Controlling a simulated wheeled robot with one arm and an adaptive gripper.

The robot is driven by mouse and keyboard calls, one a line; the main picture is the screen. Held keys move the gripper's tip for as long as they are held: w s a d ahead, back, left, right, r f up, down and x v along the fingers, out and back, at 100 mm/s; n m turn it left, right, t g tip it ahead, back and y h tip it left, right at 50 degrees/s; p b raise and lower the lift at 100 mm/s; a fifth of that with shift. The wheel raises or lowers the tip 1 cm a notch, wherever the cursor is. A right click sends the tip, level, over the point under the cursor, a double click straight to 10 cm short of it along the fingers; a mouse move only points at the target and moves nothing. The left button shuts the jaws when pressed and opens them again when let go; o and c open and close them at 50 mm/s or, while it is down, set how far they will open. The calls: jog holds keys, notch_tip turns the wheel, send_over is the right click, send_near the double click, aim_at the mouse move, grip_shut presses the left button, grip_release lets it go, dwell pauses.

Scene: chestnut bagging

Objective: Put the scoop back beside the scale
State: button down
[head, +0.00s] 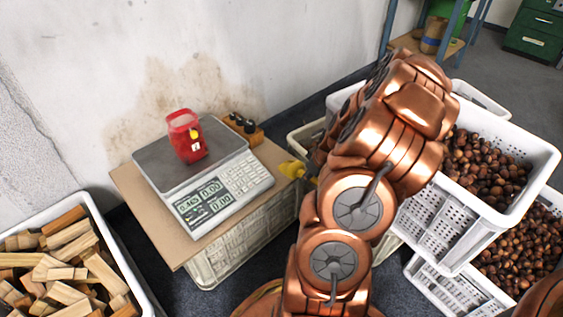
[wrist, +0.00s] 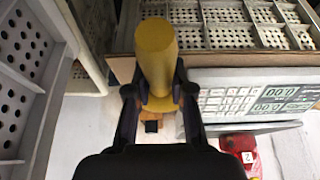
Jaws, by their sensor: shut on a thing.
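The yellow scoop (head: 293,169) shows only in part in the head view, just right of the scale's front corner; my arm hides the rest. In the wrist view the scoop's thick yellow handle (wrist: 156,55) stands between the two dark fingers of my gripper (wrist: 160,98), which is shut on it. The scale (head: 222,183) has a grey pan, a lit display and a keypad. It also shows right of the scoop in the wrist view (wrist: 225,97). I cannot tell whether the scoop touches the board.
A red bag (head: 187,138) sits on the scale's pan. The scale stands on a brown board (head: 150,213) over a crate. A wooden block with dark knobs (head: 244,129) is behind it. A crate of wood pieces (head: 140,280) is left; a white crate of chestnuts (head: 520,217) is right.

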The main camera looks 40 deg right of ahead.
aim_at(289, 160)
jog(key=w+d+b, duration=0.1)
jog(key=w, duration=0.3)
jog(key=w+d+f+b, duration=0.1)
jog(key=w+d, duration=0.1)
jog(key=w, duration=0.2)
jog(key=w+d+b, duration=0.1)
jog(key=w, duration=0.4)
jog(key=shift+d+f+b, duration=0.15)
jog(key=shift+d+b, duration=0.05)
jog(key=shift+b, duration=0.2)
jog(key=shift+w+f, duration=0.2)
jog(key=shift+f, duration=0.05)
notch_tip(289, 160, down, 3)
jog(key=shift+f+b, duration=0.15)
jog(key=shift+b, duration=0.95)
jog(key=c, duration=1)
grip_release()
